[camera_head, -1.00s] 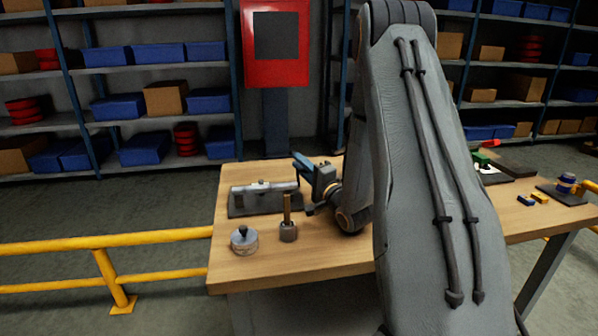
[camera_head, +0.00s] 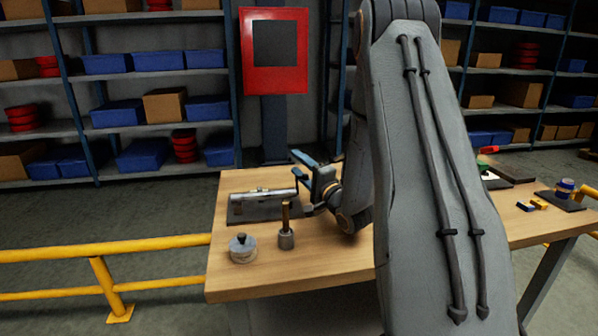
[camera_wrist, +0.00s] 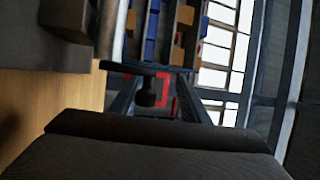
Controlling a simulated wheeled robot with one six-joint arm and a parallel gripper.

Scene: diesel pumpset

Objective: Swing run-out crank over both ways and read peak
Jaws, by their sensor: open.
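The run-out fixture, a dark base with a pale metal shaft (camera_head: 262,193) lying across it, sits at the table's back left. My gripper (camera_head: 298,165) is at the shaft's right end, with its two blue fingers apart. In the wrist view, a dark crank arm with a stubby knob (camera_wrist: 148,92) lies in the gap between my open fingers (camera_wrist: 158,100). I cannot tell whether either finger touches it. The crank is too small to make out clearly in the head view. No readable dial or peak value shows.
A round metal piece with a black knob (camera_head: 243,248) and a metal cup holding a wooden-handled tool (camera_head: 286,238) stand in front of the fixture on the wooden table (camera_head: 325,262). Small coloured parts (camera_head: 532,205) lie at right. A yellow rail (camera_head: 110,246) runs left of the table.

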